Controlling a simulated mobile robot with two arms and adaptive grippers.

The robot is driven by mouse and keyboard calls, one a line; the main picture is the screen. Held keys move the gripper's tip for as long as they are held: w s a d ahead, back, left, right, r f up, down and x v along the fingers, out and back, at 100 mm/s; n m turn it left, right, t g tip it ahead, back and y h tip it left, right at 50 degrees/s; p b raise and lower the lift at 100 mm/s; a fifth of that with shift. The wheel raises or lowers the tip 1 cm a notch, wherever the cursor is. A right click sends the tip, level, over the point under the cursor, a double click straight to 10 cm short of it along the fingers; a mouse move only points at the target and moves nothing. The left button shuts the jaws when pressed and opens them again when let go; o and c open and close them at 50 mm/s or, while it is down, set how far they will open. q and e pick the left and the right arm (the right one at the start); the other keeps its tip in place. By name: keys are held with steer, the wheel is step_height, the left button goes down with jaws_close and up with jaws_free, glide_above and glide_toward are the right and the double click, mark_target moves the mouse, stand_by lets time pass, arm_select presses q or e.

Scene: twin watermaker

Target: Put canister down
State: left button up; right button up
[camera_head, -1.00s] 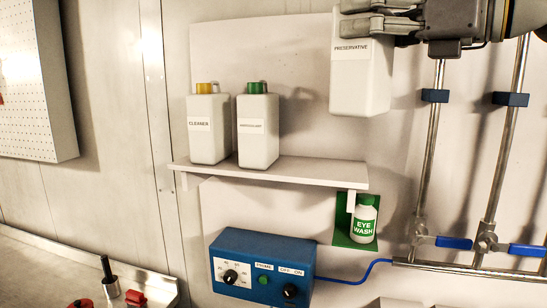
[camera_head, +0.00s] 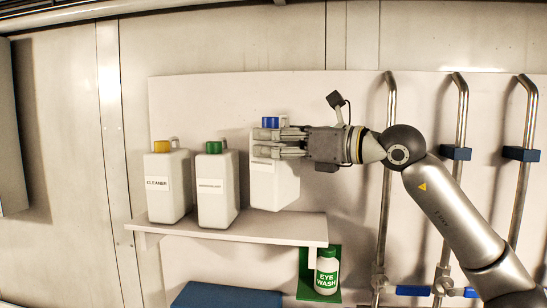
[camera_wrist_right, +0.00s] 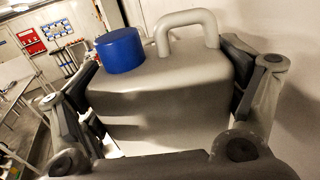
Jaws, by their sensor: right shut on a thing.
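The white canister (camera_head: 272,187) with a blue cap is at the right part of the white shelf (camera_head: 280,229), upright or nearly so. My right gripper (camera_head: 264,143) reaches in from the right and is shut on its upper part. Its base is at or just above the shelf top; I cannot tell whether it touches. Its label is mostly hidden by the fingers. In the right wrist view the canister's grey-looking top (camera_wrist_right: 165,85), blue cap and handle sit between the two fingers. My left gripper is not in view.
A cleaner canister (camera_head: 168,190) with a yellow cap and a green-capped canister (camera_head: 217,190) stand on the shelf to the left. An eye wash bottle (camera_head: 327,272) hangs below the shelf's right end. Vertical metal pipes (camera_head: 387,170) with blue clamps run at the right.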

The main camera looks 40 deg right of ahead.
mark_target(273, 163)
steer(key=shift+w+d+f, duration=0.1)
steer(key=shift+w+f, duration=0.1)
steer(key=shift+f, duration=0.5)
steer(key=shift+w+f, duration=0.25)
steer(key=shift+f, duration=0.5)
steer(key=shift+w+d+f, duration=0.1)
steer(key=shift+w+f, duration=0.1)
steer(key=shift+f, duration=0.5)
steer(key=shift+f, duration=0.15)
steer(key=o, duration=1.9)
steer(key=shift+a+f, duration=0.1)
steer(key=shift+c, duration=0.2)
